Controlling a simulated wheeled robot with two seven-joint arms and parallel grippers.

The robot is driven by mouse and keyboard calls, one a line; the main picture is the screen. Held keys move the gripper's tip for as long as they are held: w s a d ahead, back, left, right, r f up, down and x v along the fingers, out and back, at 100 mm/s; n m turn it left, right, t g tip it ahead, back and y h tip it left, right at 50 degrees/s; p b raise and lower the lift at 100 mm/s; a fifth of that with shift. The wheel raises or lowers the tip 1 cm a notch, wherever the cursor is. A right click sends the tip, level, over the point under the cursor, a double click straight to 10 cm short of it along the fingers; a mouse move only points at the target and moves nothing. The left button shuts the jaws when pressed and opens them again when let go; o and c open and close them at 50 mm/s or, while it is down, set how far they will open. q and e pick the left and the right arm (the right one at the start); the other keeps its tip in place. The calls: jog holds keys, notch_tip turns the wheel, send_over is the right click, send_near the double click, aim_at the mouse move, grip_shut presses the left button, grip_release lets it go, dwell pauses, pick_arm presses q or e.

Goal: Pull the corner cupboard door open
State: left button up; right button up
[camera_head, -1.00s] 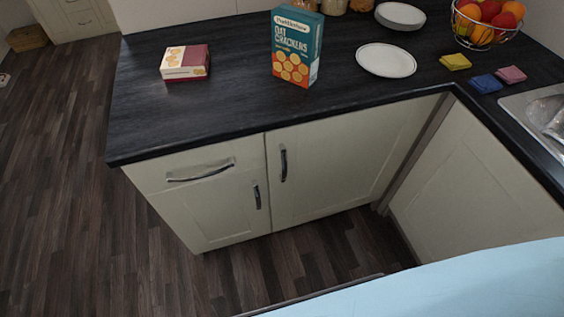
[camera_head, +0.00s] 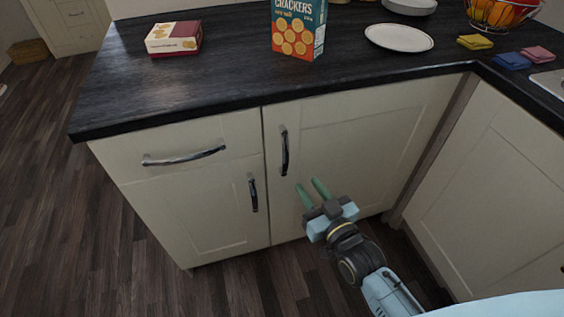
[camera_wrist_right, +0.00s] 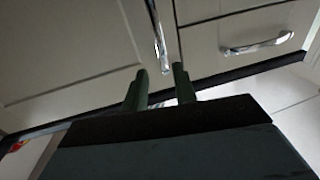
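The corner cupboard door (camera_head: 360,140) is a cream panel under the dark worktop, and it is closed. Its dark metal handle (camera_head: 284,151) stands upright near the door's left edge. My right gripper (camera_head: 309,188) is in front of the door, below and to the right of the handle. Its two green fingers are apart with nothing between them. In the right wrist view the fingers (camera_wrist_right: 157,80) point toward the handle (camera_wrist_right: 158,38), which shows just beyond the fingertips. I see no contact with it. My left gripper is not in view.
Left of the door are a drawer with a bar handle (camera_head: 185,157) and a small cupboard door with a handle (camera_head: 253,192). A cream side panel (camera_head: 500,190) closes the corner at right. A cracker box (camera_head: 298,30), a small box (camera_head: 173,38) and a plate (camera_head: 398,38) stand above.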

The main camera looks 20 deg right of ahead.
aim_at(286, 156)
jog(key=w+b, duration=0.1)
jog(key=w, duration=0.2)
jog(key=w+a, duration=0.1)
jog(key=w, duration=0.2)
jog(key=w+a+b, duration=0.1)
jog(key=w, duration=0.2)
jog(key=shift+w+f+b, duration=0.15)
jog(key=shift+w+b, duration=0.1)
jog(key=shift+b, duration=0.05)
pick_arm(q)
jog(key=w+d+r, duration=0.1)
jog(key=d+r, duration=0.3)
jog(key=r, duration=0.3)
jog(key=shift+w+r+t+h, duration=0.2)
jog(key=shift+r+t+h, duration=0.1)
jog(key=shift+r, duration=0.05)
pick_arm(e)
jog(key=shift+w+a, duration=0.1)
jog(key=shift+w, duration=0.65)
grip_shut()
